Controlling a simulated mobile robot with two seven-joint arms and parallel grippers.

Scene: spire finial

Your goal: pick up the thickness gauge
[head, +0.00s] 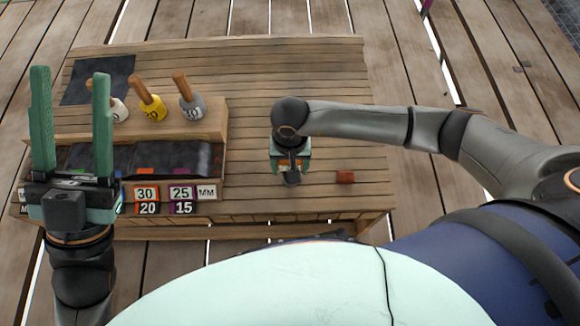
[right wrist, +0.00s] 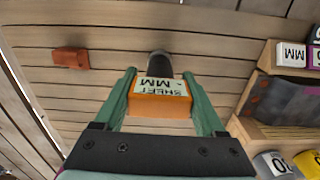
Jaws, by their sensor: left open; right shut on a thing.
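The thickness gauge (right wrist: 160,100) is an orange block with a pale label reading "SHEET MM" and a dark round part at its far end. My right gripper (right wrist: 163,100) is shut on it, with a green finger on each side. In the head view the right gripper (head: 290,160) points down over the bare right part of the bench and mostly hides the gauge. I cannot tell whether the gauge touches the bench top. My left gripper (head: 72,125) is open and empty, fingers pointing up, in front of the bench's left end.
A small red-brown block (head: 345,177) lies on the wooden bench (head: 270,75) right of the right gripper. A raised rack (head: 215,115) at left holds white, yellow (head: 152,110) and grey (head: 192,107) weights with wooden handles. Number tiles (head: 145,194) line its front. A dark mat (head: 97,80) lies behind.

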